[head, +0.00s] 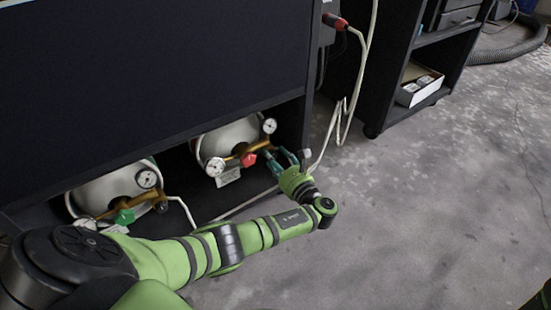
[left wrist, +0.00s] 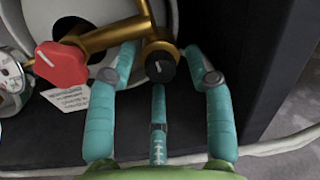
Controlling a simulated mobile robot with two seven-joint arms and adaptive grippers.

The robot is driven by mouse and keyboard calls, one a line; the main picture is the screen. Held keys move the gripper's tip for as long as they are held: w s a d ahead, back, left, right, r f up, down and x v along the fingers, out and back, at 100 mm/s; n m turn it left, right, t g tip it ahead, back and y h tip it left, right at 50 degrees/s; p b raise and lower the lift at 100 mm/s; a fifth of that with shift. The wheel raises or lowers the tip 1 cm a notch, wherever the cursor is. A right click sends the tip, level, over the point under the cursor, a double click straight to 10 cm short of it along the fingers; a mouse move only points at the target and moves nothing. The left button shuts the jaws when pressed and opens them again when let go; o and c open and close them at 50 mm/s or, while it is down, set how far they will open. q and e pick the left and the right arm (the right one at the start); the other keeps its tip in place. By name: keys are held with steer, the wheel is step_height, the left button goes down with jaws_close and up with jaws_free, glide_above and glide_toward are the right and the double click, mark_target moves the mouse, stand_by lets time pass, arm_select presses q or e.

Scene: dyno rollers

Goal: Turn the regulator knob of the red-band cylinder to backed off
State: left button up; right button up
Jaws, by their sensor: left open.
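The cylinder with the red handle (head: 249,160) lies in the right part of the low shelf bay; its pale body (head: 230,136) shows, but I cannot make out a band. In the left wrist view, the red handle (left wrist: 61,64) sits left on a brass fitting (left wrist: 108,38). A black regulator knob (left wrist: 160,67) is at the fitting's right end. My left gripper (head: 277,156) is open, its fingers on either side of the knob and one finger below, apparently not closed on it. In the head view the fingers hide the knob. My right gripper is not in view.
A second cylinder with a green handle (head: 124,217) lies to the left in the same bay. White hoses run along the floor and up at the right. The bay's dark side wall (left wrist: 262,70) is close right of my fingers. Open floor (head: 430,210) lies to the right.

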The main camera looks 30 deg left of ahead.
arm_select(q)
steer(key=v, duration=0.7)
steer(key=shift+d, duration=0.2)
steer(key=shift+s, duration=0.1)
